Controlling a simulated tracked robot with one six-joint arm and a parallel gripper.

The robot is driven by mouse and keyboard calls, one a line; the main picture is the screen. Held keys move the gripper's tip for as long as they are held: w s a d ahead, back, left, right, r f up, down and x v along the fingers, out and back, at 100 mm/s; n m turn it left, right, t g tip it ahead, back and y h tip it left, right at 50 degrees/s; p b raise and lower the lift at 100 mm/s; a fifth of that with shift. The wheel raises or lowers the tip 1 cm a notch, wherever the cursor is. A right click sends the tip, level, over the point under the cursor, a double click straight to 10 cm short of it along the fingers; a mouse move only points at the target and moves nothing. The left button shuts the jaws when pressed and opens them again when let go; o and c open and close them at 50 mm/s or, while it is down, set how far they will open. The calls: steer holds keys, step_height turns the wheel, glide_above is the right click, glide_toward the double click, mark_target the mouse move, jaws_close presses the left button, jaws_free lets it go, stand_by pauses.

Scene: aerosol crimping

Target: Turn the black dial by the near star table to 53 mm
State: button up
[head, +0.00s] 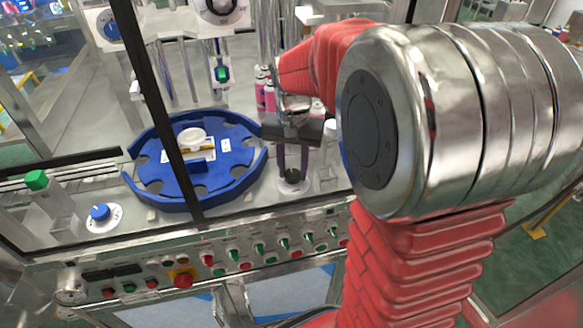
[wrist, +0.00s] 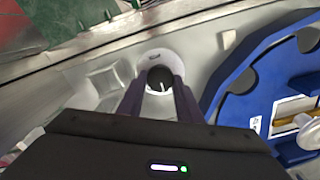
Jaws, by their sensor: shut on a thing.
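The black dial (wrist: 160,80) sits on a round pale scale plate (wrist: 152,58), with a white mark on its top. In the head view the dial (head: 292,175) is low between the fingers, to the right of the blue star table (head: 150,195). My gripper (head: 292,172) points down over it, and its two dark fingers are shut on the dial from both sides. The wrist view shows the fingers (wrist: 158,90) on either side of the dial. The numbers on the scale are too small to read.
A blue dial (head: 101,212) on a white plate and a green-capped block (head: 38,182) stand at the left. A dark frame post (head: 160,110) crosses before the star table. Pink cans (head: 268,97) stand behind my gripper. A button panel (head: 200,265) runs along the front.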

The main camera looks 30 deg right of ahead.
steer(key=shift+c, duration=1.4)
steer(key=shift+a, duration=0.15)
steer(key=shift+c, duration=0.2)
steer(key=shift+n, duration=0.5)
steer(key=n, duration=0.2)
steer(key=shift+n, duration=0.3)
steer(key=shift+w+n, duration=0.1)
steer(key=shift+n, duration=2.1)
steer(key=o, duration=1)
